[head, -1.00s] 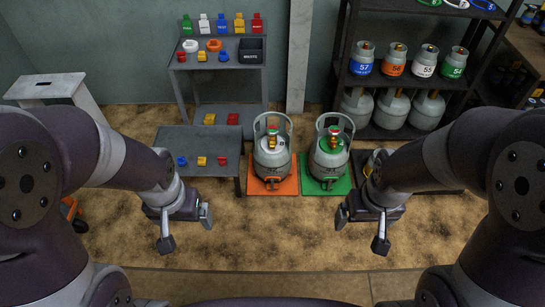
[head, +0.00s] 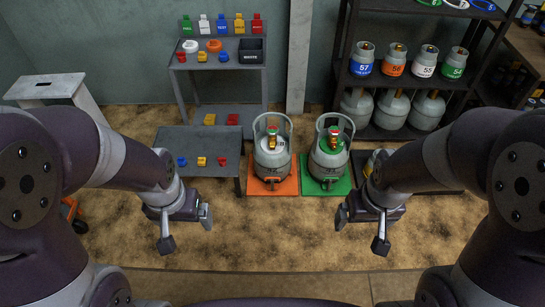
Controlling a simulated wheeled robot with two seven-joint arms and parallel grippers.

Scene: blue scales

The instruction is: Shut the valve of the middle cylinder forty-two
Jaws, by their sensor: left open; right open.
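Two grey gas cylinders with collar handles stand upright on the floor ahead. The left cylinder (head: 271,160) is on an orange mat (head: 285,188). The other cylinder (head: 328,162) is on a green mat (head: 340,186). Each has a small coloured valve top inside its collar; the valve positions are too small to tell. Part of a third item (head: 371,163) shows further right, mostly hidden by my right arm. I cannot read forty-two on any of them. My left gripper (head: 186,230) is open and empty, left of and nearer than the cylinders. My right gripper (head: 360,231) is open and empty, nearer than the green mat.
A low grey bench (head: 205,142) with small coloured pieces is left of the cylinders, with a taller shelf (head: 215,65) behind it. A dark rack (head: 395,20) with several cylinders stands at the back right. The floor in front is clear.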

